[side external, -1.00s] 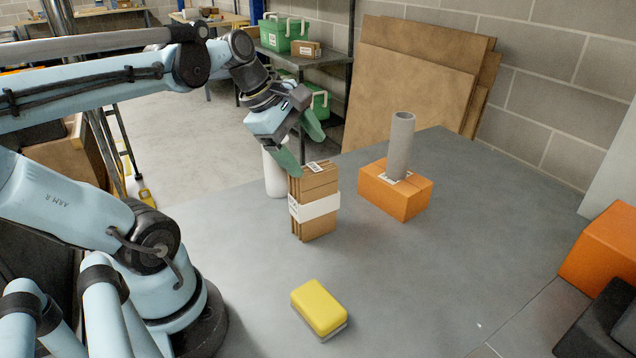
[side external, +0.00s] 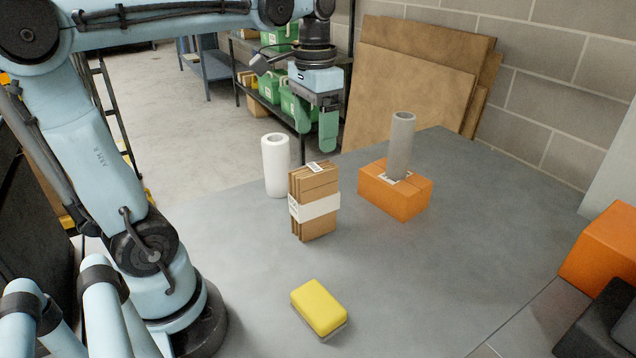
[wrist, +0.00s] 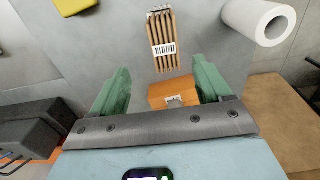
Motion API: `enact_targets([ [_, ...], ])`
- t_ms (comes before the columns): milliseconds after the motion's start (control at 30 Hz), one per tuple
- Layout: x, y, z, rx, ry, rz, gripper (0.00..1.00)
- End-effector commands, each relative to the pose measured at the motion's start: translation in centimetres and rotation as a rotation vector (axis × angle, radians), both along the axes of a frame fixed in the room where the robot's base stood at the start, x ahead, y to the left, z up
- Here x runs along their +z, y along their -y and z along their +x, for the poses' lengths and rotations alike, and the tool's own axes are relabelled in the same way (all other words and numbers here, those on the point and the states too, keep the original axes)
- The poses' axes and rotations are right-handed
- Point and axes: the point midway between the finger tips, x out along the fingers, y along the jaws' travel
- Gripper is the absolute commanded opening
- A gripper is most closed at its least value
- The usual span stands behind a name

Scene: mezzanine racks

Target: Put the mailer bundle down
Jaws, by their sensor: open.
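The mailer bundle (side external: 318,187), a stack of brown cardboard mailers with a white band and a label on top, stands upright on the grey table. It also shows from above in the wrist view (wrist: 162,38). My gripper (side external: 317,140) is open and empty, pointing down above and behind the bundle, clear of it. In the wrist view my green fingers (wrist: 164,88) are spread apart, with the bundle ahead of them. An orange block (wrist: 170,90) shows between the fingers there.
A white roll (side external: 275,165) stands just left of the bundle. The orange block (side external: 375,194) with a grey tube (side external: 400,147) upright on it stands to the right. A yellow sponge (side external: 319,306) lies at the front. The table right of the sponge is clear.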

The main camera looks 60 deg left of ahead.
Motion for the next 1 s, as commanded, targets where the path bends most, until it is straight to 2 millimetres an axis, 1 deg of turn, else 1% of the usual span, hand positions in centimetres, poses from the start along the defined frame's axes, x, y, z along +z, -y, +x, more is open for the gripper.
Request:
enact_targets([
  [400,-5.5,-0.1,0.0,0.0,0.001,0.0,0.78],
  [733,-7.3,-0.2,0.1,0.002,0.001,0.0,0.78],
  [1000,-10.5,-0.7,0.4,0.001,0.001,0.0,0.78],
])
